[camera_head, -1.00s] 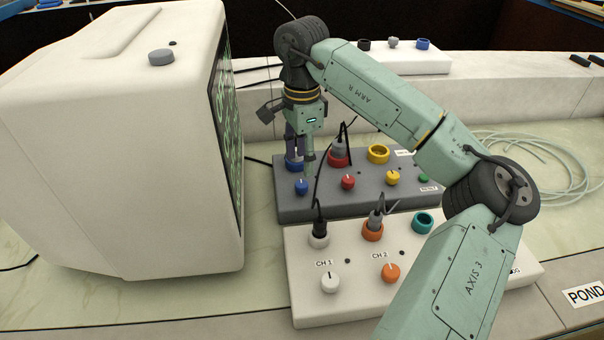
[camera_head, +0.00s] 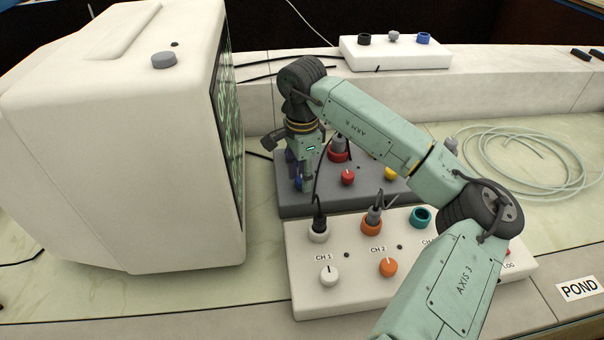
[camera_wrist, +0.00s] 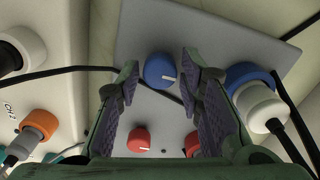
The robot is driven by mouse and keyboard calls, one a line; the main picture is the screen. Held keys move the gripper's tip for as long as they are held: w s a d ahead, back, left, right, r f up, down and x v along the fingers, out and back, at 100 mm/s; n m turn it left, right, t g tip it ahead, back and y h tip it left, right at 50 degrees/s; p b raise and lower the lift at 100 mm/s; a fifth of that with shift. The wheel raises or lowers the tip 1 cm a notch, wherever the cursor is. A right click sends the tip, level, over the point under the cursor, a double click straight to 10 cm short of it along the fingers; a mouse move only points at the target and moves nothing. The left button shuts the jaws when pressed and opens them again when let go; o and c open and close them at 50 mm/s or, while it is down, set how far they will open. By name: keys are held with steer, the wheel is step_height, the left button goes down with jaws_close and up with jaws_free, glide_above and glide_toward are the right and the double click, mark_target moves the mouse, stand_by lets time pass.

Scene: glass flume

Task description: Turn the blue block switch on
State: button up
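The blue knob (camera_wrist: 160,70), with a white pointer line, is on the grey switch box (camera_head: 345,203). In the wrist view it shows between the fingertips of my gripper (camera_wrist: 159,76), with gaps on both sides. My gripper is open and empty. In the head view my gripper (camera_head: 301,180) points down over the left end of the grey box and hides most of the blue knob. I cannot tell how far down the fingers reach around the knob. The blue socket with a white plug (camera_wrist: 256,96) is just right of my fingers in the wrist view.
Red (camera_head: 348,177) and yellow (camera_head: 390,173) knobs stand right of my gripper. The white box (camera_head: 352,292) with plugs, cables and knobs is in front. The large white monitor (camera_head: 110,150) is close on the left. A black cable passes near my fingers.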

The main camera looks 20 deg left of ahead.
jaws_close()
steer(key=shift+f+m+b, duration=0.1)
steer(key=shift+m+b, duration=0.2)
steer(key=shift+b, duration=0.15)
steer(key=shift+f+m+b, duration=0.1)
steer(key=shift+m+b, duration=0.8)
steer(key=shift+b, duration=0.15)
steer(key=m+b, duration=0.3)
steer(key=m, duration=0.1)
steer(key=shift+m+b, duration=0.3)
steer(key=shift+b, duration=0.05)
steer(key=m+b, duration=0.3)
steer(key=m, duration=0.2)
steer(key=m+b, duration=0.2)
steer(key=m, duration=0.4)
steer(key=shift+r, duration=0.2)
